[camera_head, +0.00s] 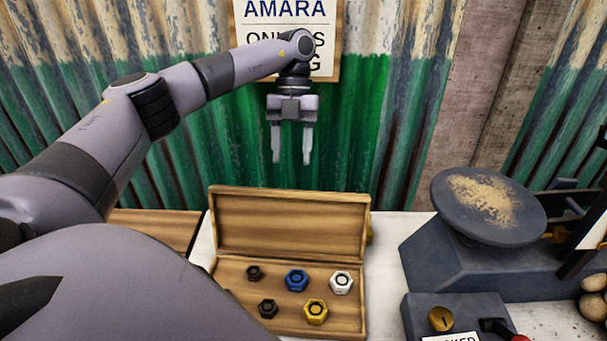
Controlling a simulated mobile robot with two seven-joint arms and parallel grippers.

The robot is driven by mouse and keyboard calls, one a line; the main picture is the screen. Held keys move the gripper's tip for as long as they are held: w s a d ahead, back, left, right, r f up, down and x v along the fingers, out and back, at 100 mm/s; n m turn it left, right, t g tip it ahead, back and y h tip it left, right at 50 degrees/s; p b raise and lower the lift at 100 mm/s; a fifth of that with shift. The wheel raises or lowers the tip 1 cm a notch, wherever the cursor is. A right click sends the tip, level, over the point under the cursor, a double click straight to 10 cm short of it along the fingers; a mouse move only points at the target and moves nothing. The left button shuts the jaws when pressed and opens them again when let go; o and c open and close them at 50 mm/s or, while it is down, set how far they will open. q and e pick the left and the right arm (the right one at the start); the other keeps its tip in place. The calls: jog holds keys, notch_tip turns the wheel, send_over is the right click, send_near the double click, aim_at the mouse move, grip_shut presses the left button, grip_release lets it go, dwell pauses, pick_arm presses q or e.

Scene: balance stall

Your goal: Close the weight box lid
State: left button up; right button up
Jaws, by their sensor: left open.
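The wooden weight box (350,314) stands on the white table, partly hidden at its left by my left arm. Its lid (290,224) is open and stands upright along the back edge. Inside the box lie a blue hex weight (296,280), a silver one (341,282), a yellow one (315,312) and small dark ones (254,272). My left gripper (291,158) hangs above and behind the lid, fingers pointing down, open and empty. It is apart from the lid. My right gripper is not in view.
A dark balance scale (490,255) with a round, dusty pan stands to the right. A box with a brass knob (440,319) sits in front of it. A wooden board (160,227) lies at the left. A corrugated wall (365,130) with a sign (290,12) closes off the back.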

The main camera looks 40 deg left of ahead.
pick_arm(q)
send_near(289, 222)
jog(key=shift+w+a+f, duration=0.2)
jog(key=shift+f, duration=0.65)
jog(key=shift+w+a+f, duration=0.15)
jog(key=shift+w+f, duration=0.05)
jog(key=shift+f, duration=0.7)
grip_shut()
